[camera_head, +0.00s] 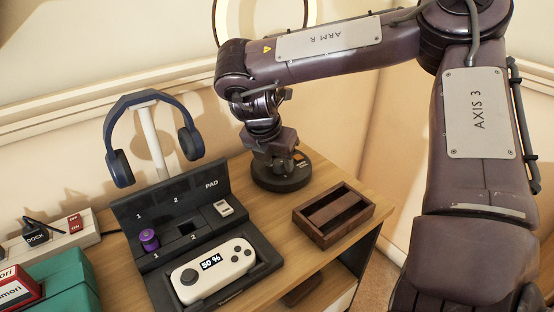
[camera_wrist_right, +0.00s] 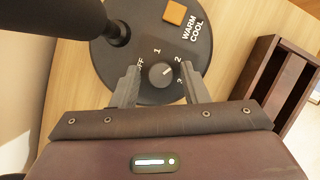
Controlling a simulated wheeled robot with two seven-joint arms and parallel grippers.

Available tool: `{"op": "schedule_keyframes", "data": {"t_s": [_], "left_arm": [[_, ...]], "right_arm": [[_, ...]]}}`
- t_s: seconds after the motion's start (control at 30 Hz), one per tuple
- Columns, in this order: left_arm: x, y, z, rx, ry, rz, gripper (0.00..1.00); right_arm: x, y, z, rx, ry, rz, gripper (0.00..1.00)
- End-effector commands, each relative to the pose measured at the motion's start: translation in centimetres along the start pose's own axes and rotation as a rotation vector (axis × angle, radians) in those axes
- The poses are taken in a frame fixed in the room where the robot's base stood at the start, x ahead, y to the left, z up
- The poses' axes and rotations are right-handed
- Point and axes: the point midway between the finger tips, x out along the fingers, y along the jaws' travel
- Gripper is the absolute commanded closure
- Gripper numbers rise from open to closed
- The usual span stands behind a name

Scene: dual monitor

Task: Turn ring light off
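The ring light's lit ring (camera_head: 222,22) shows at the top of the head view, partly cut off and hidden by my right arm. Its round black base (camera_head: 290,182) stands on the wooden desk. In the right wrist view the base (camera_wrist_right: 112,62) carries a dial knob (camera_wrist_right: 161,75) with the marks OFF, 1, 2 and 3. The knob's pale mark seems to point toward 2. My right gripper (camera_head: 274,160) is low over the base. In the wrist view its open fingers (camera_wrist_right: 160,82) stand on either side of the knob, with gaps showing. My left gripper is out of view.
An orange button (camera_wrist_right: 174,13) marked WARM COOL sits on the base, and the dark stand pole (camera_wrist_right: 75,18) rises beside the dial. A wooden tray (camera_head: 333,213) is to the right. A controller dock (camera_head: 170,205) and headphones (camera_head: 150,125) on a stand are to the left.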

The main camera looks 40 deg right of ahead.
Motion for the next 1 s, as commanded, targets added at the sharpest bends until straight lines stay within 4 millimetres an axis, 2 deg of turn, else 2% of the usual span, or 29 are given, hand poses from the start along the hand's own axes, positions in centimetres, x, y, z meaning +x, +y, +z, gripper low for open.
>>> {"op": "schedule_keyframes", "data": {"t_s": [0.03, 0.2, 0.3, 0.67, 1.0], "left_arm": [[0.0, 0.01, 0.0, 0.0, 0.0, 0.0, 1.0], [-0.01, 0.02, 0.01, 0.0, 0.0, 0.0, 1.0], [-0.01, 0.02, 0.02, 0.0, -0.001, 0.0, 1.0], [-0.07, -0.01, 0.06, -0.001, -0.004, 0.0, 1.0], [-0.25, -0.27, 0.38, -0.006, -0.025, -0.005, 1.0]], "right_arm": [[-0.01, 0.0, -0.01, 0.0, 0.0, 0.0, 0.67], [-0.02, 0.0, -0.01, 0.0, 0.0, 0.0, 0.89], [-0.02, 0.0, -0.01, 0.0, 0.0, 0.0, 0.98], [-0.08, -0.08, -0.01, -0.068, -0.003, 0.028, 0.98], [-0.12, -0.25, -0.02, -0.311, -0.012, 0.131, 0.98]]}}
